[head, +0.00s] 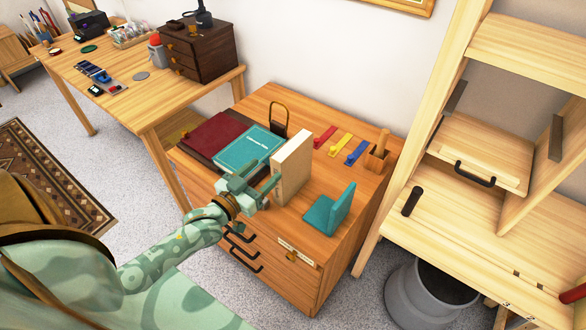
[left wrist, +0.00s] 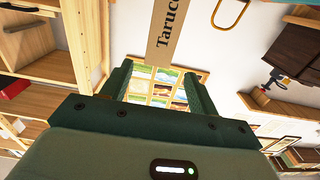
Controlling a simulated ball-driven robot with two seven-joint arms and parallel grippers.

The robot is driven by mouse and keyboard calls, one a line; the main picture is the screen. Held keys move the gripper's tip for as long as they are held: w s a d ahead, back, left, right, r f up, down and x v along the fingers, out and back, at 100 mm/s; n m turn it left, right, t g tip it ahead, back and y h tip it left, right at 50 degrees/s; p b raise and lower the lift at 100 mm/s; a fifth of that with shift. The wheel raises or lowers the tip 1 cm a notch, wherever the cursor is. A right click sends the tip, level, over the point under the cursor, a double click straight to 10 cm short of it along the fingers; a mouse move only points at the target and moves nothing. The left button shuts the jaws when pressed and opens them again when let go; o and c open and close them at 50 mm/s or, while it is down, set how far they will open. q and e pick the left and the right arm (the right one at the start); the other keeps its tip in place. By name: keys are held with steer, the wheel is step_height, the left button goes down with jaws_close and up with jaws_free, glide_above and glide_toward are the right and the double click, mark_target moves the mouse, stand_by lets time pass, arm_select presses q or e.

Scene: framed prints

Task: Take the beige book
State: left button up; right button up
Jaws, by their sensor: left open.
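The beige book (head: 291,168) stands upright on the wooden drawer cabinet, with its pale cover facing right. In the left wrist view its tan spine (left wrist: 165,35), with dark lettering, shows just past the fingertips, roughly centred between them. My left gripper (head: 260,181) is open beside the book's near edge. Its two fingers show apart in the left wrist view (left wrist: 160,78), with nothing clamped between them. I cannot tell whether a finger touches the book. My right gripper is not in view.
A teal bookend (head: 330,210) stands right of the beige book. A shelf unit (head: 450,225) rises at right.

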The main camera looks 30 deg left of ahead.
mark_target(273, 162)
arm_select(q)
steer(key=w, duration=0.4)
steer(key=shift+w+d+f+b, duration=0.1)
steer(key=shift+w+f+b, duration=0.05)
steer(key=shift+w+b, duration=0.2)
steer(key=w, duration=0.2)
steer(key=w+b, duration=0.1)
steer(key=w+d, duration=0.1)
steer(key=w, duration=0.1)
steer(key=shift+w+f+b, duration=0.2)
steer(key=shift+w+b, duration=0.15)
steer(key=shift+r, duration=0.1)
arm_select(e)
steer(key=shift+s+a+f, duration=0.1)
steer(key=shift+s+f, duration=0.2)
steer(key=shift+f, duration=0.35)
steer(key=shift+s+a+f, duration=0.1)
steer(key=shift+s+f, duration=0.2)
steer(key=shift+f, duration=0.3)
arm_select(q)
steer(key=shift+s, duration=0.1)
jaws_close()
steer(key=shift+r, duration=0.1)
